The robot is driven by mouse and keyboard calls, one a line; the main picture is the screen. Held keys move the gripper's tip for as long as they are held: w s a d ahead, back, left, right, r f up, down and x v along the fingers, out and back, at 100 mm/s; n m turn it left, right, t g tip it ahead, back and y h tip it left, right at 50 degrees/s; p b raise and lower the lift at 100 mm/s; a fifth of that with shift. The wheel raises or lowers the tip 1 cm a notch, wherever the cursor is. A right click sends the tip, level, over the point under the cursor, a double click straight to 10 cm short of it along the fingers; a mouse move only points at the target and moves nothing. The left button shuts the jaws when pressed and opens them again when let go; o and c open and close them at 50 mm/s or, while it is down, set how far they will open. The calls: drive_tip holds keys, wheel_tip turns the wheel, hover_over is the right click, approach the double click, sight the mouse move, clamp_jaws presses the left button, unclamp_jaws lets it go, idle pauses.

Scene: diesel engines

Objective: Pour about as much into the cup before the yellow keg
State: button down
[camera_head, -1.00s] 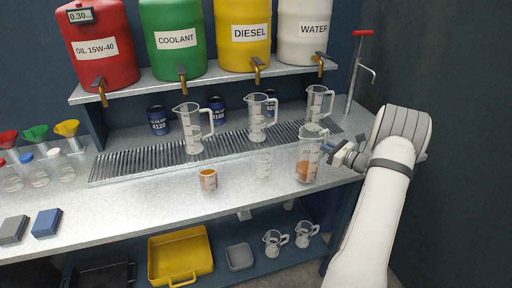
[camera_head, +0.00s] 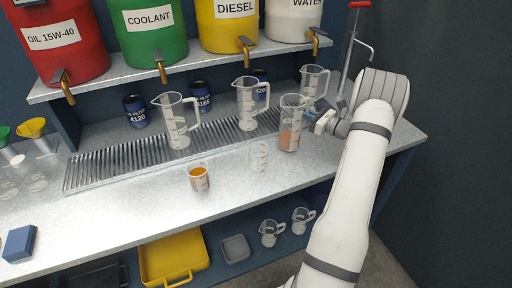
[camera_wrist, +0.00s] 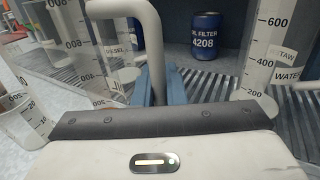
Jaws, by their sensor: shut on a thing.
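The yellow keg (camera_head: 228,22) is labelled DIESEL and stands on the upper shelf with a brass tap. Before it, on the bench, stands a small clear cup (camera_head: 258,158) that looks empty. Another small cup (camera_head: 198,178), to its left, holds orange liquid. My gripper (camera_head: 325,122) is shut on the handle of a tall clear jug (camera_head: 291,127), which has orange-brown liquid in its lower part. The jug is upright, right of and behind the clear cup. In the wrist view the handle (camera_wrist: 155,60) passes between my blue fingers (camera_wrist: 160,88); the jug's contents are hard to make out there.
Empty jugs stand on the slotted drain grate (camera_head: 95,171), one before the yellow keg (camera_head: 247,105), one further left (camera_head: 176,122) and one at right (camera_head: 313,82). Oil filter cans (camera_head: 135,112) stand behind.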

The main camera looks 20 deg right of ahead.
sight(285, 96)
drive_tip(key=shift+r, duration=0.15)
